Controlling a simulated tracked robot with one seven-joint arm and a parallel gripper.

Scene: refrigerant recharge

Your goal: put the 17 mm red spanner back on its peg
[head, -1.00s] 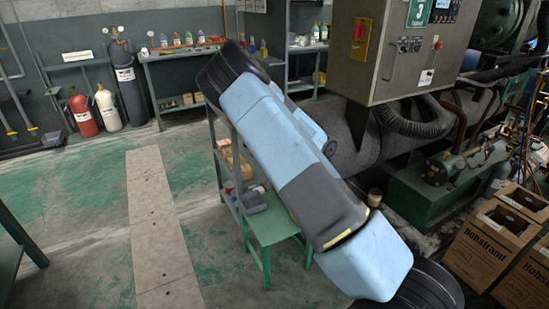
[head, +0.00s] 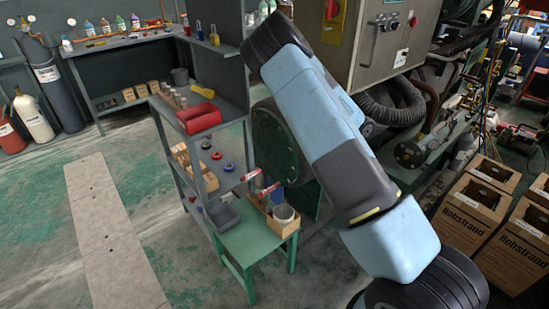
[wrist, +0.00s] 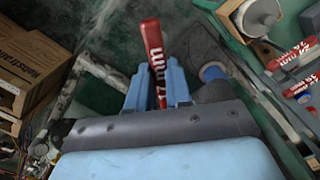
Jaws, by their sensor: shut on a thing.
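The red spanner (wrist: 153,45) is in my gripper (wrist: 159,82) in the wrist view. Its red handle stands up between the two light blue fingers, with white "17 mm" lettering. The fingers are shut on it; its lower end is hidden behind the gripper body. Two other red-handled spanners (wrist: 293,54) with white lettering show at the right of the wrist view, apart from my gripper. Red spanners also show in the head view (head: 265,191), beside the shelf. I cannot make out a bare peg. My gripper is out of sight in the head view.
A green bench (head: 245,243) in front carries a wooden box with a white container (head: 284,214). Cardboard boxes (head: 480,212) stand at the right. The floor at left is clear around a pale strip (head: 112,235).

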